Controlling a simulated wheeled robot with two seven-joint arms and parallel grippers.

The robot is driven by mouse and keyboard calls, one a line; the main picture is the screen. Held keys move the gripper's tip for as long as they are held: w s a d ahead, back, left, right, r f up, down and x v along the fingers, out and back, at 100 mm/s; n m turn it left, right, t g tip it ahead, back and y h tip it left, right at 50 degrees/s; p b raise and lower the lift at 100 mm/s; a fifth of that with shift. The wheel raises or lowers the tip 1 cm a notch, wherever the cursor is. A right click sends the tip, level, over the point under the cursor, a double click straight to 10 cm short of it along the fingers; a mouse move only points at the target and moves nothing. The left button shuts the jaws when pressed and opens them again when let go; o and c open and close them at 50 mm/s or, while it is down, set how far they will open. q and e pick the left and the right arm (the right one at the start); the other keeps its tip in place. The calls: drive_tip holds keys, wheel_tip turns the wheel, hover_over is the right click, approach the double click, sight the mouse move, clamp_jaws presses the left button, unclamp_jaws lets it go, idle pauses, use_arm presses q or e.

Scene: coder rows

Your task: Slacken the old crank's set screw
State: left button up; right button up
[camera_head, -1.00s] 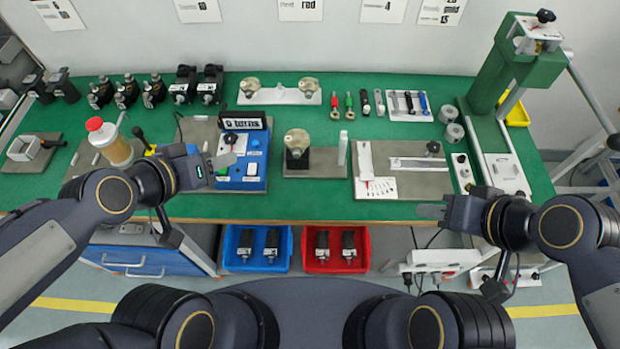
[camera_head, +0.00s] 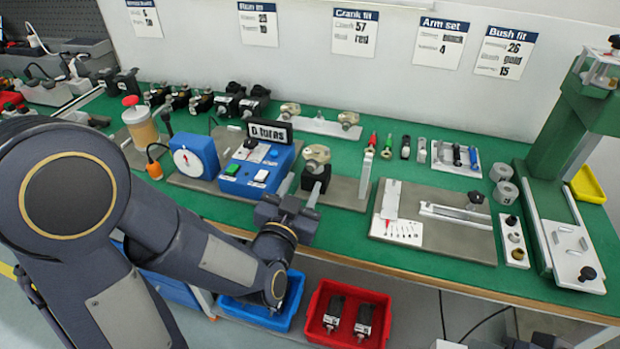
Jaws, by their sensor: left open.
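A pale, lobed crank (camera_head: 316,154) sits on top of a dark upright unit (camera_head: 315,178) on a grey base plate (camera_head: 345,192) at mid-bench. Its set screw is too small to make out. My left gripper (camera_head: 300,189) is open and empty, just in front of the unit, with its fingers pointing up the picture toward it. I cannot tell whether they touch it. A red-handled tool (camera_head: 372,141) and a green-handled tool (camera_head: 387,145) lie to the right at the back. My right gripper is out of view.
A blue box (camera_head: 258,170) with buttons and a display stands left of the unit. A slim pale upright (camera_head: 365,183) stands close on its right. A plate with a slide (camera_head: 460,236) and a green press (camera_head: 560,140) are further right. Red bin (camera_head: 318,300) below.

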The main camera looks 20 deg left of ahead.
sight(310, 168)
use_arm(q)
drive_tip(key=shift+w+d, duration=0.1)
drive_tip(key=shift+w, duration=2.2)
drive_tip(key=shift+c, duration=0.3)
clamp_jaws()
